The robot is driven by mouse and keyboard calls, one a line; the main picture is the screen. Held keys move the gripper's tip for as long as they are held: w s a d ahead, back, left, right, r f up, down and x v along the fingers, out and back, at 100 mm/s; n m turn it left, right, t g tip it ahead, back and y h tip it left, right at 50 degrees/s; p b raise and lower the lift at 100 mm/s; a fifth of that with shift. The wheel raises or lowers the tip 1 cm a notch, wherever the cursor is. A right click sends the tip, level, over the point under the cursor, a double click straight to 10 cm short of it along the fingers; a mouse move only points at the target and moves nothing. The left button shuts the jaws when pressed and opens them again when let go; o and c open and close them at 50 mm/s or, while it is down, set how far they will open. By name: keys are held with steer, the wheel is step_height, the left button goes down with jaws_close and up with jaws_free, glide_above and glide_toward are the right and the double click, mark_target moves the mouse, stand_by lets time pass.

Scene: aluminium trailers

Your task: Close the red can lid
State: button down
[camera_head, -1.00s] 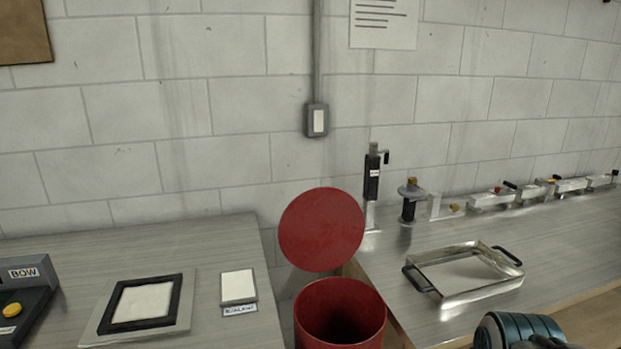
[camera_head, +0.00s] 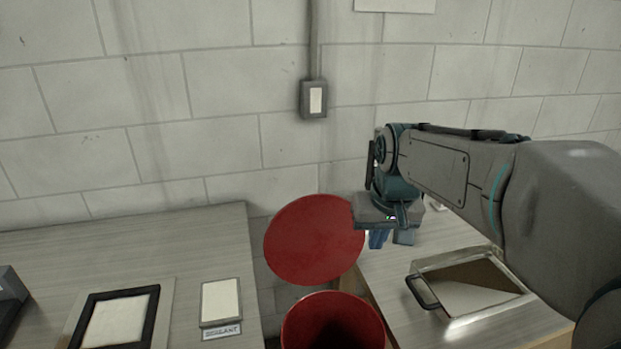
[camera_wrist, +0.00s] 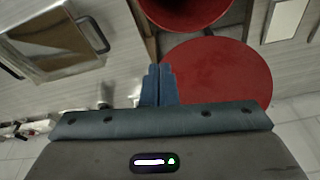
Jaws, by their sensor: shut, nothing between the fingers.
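The red can (camera_head: 332,325) stands in the gap between the two tables, its mouth open. Its round red lid (camera_head: 312,240) is raised, tilted up behind the can's mouth. My gripper (camera_head: 392,238) is just right of the lid, with its fingers pointing down. In the wrist view the blue fingers (camera_wrist: 158,85) are together and empty, beside the lid (camera_wrist: 225,75). I cannot tell whether they touch it. The can (camera_wrist: 185,12) shows at the top of that view.
A metal tray with black handles (camera_head: 465,290) sits on the right table, below my arm; it also shows in the wrist view (camera_wrist: 55,40). The left table holds a black-framed panel (camera_head: 118,318) and a sealant box (camera_head: 221,300). A brick wall (camera_head: 220,130) stands behind.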

mark_target(309, 199)
steer(key=w+a+r+n+t, duration=0.1)
steer(key=w+a+r, duration=0.2)
steer(key=w+a, duration=0.5)
steer(key=w+a+r+n, duration=0.1)
steer(key=w+a+r, duration=0.3)
steer(key=w, duration=0.7)
steer(key=s+a+p+x, duration=0.1)
steer(key=a+x, duration=0.1)
steer(key=x, duration=0.9)
steer(key=shift+s+d+f+p, duration=0.1)
steer(key=shift+s+d+p, duration=0.15)
steer(key=shift+s, duration=0.6)
steer(key=shift+s+d+p, duration=0.1)
steer(key=shift+s+d, duration=0.25)
steer(key=shift+s, duration=0.55)
steer(key=shift+s+y+b, duration=0.15)
steer(key=shift+y+b, duration=0.15)
steer(key=shift+b, duration=0.15)
steer(key=shift+s+d+t+b, duration=0.2)
steer(key=shift+s+t+b, duration=0.2)
steer(key=shift+b, duration=0.2)
steer(key=shift+s, duration=0.1)
